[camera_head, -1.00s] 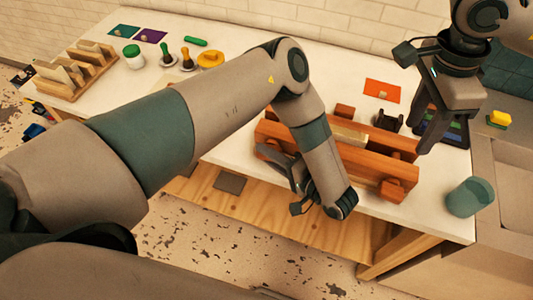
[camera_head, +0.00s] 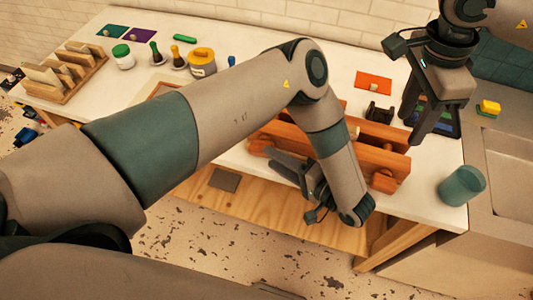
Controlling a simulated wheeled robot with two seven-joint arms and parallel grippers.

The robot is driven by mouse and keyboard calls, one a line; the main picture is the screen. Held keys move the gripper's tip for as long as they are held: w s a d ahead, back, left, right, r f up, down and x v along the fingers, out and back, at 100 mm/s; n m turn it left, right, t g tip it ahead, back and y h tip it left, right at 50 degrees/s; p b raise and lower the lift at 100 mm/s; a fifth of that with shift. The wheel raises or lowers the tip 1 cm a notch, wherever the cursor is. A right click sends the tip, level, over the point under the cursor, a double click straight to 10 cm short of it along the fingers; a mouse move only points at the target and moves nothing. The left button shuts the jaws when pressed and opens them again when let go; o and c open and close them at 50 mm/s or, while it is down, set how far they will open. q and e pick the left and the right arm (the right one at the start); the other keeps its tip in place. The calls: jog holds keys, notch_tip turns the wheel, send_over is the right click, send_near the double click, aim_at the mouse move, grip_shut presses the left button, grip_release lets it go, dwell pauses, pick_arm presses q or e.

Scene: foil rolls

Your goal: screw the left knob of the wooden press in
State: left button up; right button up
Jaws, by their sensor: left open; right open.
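The wooden press (camera_head: 385,158) is an orange-brown frame with two long beams, standing near the front edge of the white table. Its left knob (camera_head: 261,147) shows at the left end of the front beam, and its right knob (camera_head: 382,181) at the right end. My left gripper (camera_head: 277,164) is open in front of the press, its fingers pointing left, just below and right of the left knob. I cannot tell whether they touch it. My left forearm hides part of the press. My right gripper (camera_head: 413,122) is open and empty, pointing down behind the press's right end.
A teal cup (camera_head: 462,186) stands at the table's right front corner. An orange card (camera_head: 373,82) and a dark tray (camera_head: 447,124) lie behind the press. A wooden rack (camera_head: 65,75), a green-lidded jar (camera_head: 123,57) and a yellow-lidded jar (camera_head: 202,63) stand at the left.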

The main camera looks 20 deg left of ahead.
pick_arm(q)
jog(key=shift+v, duration=1.05)
